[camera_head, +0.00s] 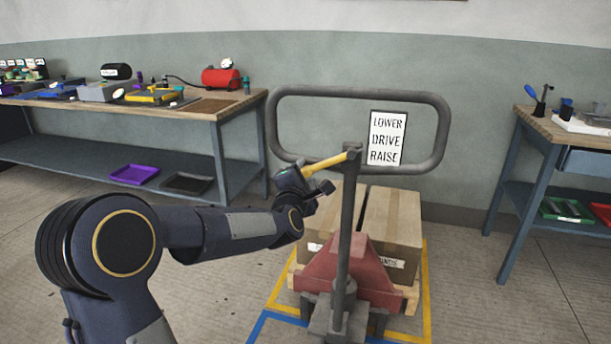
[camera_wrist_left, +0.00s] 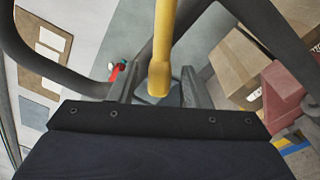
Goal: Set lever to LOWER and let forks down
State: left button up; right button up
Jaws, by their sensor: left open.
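The yellow lever (camera_head: 328,162) sticks out to the left and slightly down from the top of the grey pallet jack mast (camera_head: 345,235). A white sign (camera_head: 387,138) on the handle loop (camera_head: 440,110) reads LOWER, DRIVE, RAISE. My left gripper (camera_head: 308,184) is at the lever's outer end. In the left wrist view the lever (camera_wrist_left: 161,60) comes down between the two open fingers (camera_wrist_left: 158,88), with gaps visible on both sides. I cannot tell from the lever which setting it is at. The forks are hidden under the pallet and boxes. My right gripper is out of view.
Cardboard boxes (camera_head: 393,222) sit on a wooden pallet (camera_head: 411,294) behind the red jack body (camera_head: 345,268). Yellow and blue floor lines surround it. Workbenches stand at the left (camera_head: 228,116) and right (camera_head: 535,122).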

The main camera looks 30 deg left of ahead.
pick_arm(q)
jog(key=shift+w+a, duration=0.1)
jog(key=shift+w, duration=0.1)
jog(key=shift+c, duration=0.4)
grip_shut()
